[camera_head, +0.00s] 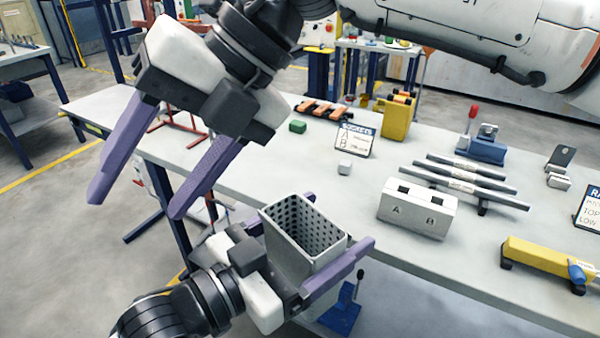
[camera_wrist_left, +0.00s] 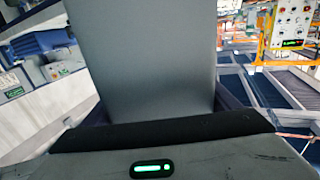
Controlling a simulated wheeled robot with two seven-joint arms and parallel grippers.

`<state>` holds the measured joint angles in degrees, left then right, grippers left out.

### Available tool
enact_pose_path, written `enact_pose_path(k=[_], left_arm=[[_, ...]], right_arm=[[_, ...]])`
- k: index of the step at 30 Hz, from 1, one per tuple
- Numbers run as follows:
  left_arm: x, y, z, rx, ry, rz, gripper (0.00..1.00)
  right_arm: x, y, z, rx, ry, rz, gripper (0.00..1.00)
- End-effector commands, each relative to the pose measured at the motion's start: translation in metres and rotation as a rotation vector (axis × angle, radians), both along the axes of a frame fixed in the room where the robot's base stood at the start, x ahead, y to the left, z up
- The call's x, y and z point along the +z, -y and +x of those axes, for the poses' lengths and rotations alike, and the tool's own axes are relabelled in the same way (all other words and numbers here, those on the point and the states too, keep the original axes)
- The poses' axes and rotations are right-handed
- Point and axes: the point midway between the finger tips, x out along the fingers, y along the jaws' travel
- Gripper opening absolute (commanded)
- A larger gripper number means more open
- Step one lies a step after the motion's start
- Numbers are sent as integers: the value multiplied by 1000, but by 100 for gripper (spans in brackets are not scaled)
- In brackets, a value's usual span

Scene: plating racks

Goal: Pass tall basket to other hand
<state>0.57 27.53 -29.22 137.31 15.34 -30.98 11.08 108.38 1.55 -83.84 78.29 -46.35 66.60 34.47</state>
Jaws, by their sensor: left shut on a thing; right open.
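The tall grey basket (camera_head: 322,247) has an open top and perforated inner walls. It is held upright, slightly tilted, in front of the table edge. My left gripper (camera_head: 340,220) is shut on it, with a purple finger on either side. The basket's plain grey wall (camera_wrist_left: 150,65) fills the middle of the left wrist view. My right gripper (camera_head: 138,203) is open and empty, up and to the left of the basket. Its purple fingers point down and stay apart from the basket. The basket's lower end is partly hidden by the left gripper.
The long grey table (camera_head: 400,262) carries a white A/B block (camera_head: 417,212), metal rods (camera_head: 465,180), a yellow-handled tool (camera_head: 545,259), a yellow box (camera_head: 395,118) and a sockets sign (camera_head: 354,140). A blue-based clamp (camera_head: 340,317) shows below the basket. Open floor lies at the left.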

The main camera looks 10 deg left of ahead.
Motion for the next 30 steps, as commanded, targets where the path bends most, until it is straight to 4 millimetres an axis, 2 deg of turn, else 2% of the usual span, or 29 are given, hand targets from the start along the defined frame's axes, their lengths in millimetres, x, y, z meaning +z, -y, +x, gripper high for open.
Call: enact_pose_path(k=[3, 6, 9, 12, 16, 20, 30], left_arm=[[3, 0, 0, -1, 7, -4, 55], [3, 0, 0, -1, 6, -4, 55], [3, 0, 0, -1, 6, -4, 55], [3, 0, 0, -1, 7, -4, 55], [3, 0, 0, -1, 7, -4, 55], [3, 0, 0, -1, 7, -4, 55], [3, 0, 0, -1, 7, -4, 55]], right_arm=[[-14, 46, 31, 22, 200, -250, 56], [-20, 85, 47, 74, 299, -418, 56], [-21, 114, 56, 114, 352, -536, 56], [-19, 131, 61, 136, 380, -605, 56], [-24, 139, 63, 147, 388, -637, 56], [-41, 139, 63, 150, 387, -638, 56], [-105, 138, 62, 149, 386, -635, 56]])
